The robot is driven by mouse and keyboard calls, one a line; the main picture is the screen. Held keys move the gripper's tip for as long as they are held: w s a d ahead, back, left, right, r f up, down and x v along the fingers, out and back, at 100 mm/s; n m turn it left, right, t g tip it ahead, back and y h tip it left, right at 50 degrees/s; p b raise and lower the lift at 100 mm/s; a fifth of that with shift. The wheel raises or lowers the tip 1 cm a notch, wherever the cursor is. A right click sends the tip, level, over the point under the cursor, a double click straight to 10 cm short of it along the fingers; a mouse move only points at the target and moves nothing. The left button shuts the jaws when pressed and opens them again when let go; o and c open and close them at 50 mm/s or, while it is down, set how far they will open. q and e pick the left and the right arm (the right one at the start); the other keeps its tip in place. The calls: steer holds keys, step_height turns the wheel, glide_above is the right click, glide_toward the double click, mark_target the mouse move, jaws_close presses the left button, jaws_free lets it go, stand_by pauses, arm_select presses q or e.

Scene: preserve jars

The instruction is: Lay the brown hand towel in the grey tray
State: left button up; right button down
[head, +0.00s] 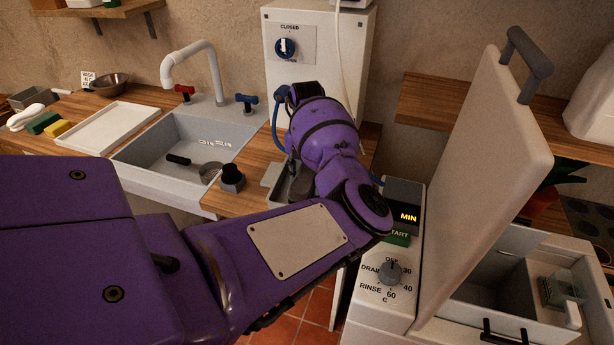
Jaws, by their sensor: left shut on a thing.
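No brown hand towel shows in the head view. A grey tray-like container (270,176) stands on the wooden counter right of the sink, mostly hidden behind my left wrist. My purple left arm comes in from the left across the foreground, and its wrist is over this container. Only a little of my left gripper (292,168) shows, at the wrist's left edge. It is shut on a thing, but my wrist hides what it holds. My right gripper is out of view.
The sink (190,146) has a white tap. A white machine with a raised lid (487,170) and an open basin stands at the right.

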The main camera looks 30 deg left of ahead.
mark_target(306, 175)
arm_select(q)
steer(key=o, duration=1.3)
steer(key=shift+f, duration=0.15)
steer(key=shift+o, duration=0.2)
step_height(306, 175, up, 12)
steer(key=shift+r, duration=0.2)
